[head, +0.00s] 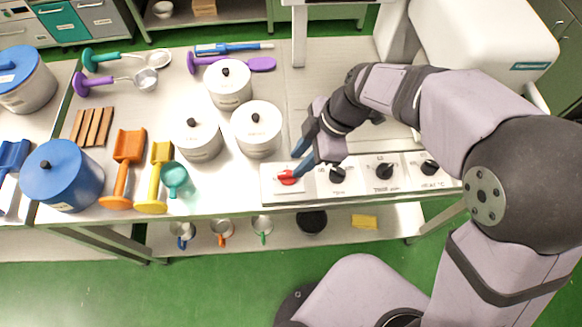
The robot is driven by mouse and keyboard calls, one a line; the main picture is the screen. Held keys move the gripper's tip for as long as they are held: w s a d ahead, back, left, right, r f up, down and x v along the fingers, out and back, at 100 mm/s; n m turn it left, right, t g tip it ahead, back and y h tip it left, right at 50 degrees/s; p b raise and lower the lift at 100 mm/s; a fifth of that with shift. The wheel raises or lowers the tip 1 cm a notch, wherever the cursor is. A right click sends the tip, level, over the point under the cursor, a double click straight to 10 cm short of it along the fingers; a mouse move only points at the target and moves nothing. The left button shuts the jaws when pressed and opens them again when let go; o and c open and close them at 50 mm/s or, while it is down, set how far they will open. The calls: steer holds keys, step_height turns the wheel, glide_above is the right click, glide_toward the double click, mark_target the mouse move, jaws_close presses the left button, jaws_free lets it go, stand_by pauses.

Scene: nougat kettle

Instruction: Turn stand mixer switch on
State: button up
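The stand mixer is the large white machine (480,45) at the upper right, partly hidden behind my arm. A pale control panel (272,192) runs along the table's front edge. It carries a red switch (287,178) at its left end and several black knobs to the right. My gripper (295,168) is just above and right of the red switch, its two blue fingers apart with a gap between them. The lower fingertip overlaps the switch's right edge; I cannot tell whether it touches. Nothing is held.
Several white lidded pots (257,135) stand left of my gripper. Orange (123,165), yellow (156,180) and teal (175,175) scoops lie near the front edge. A blue pot (65,185) is farther left. A lower shelf holds mugs. Bare table lies behind my gripper.

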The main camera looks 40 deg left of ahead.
mark_target(289, 173)
steer(key=shift+p+x, duration=0.75)
steer(key=shift+x, duration=2.25)
jaws_close()
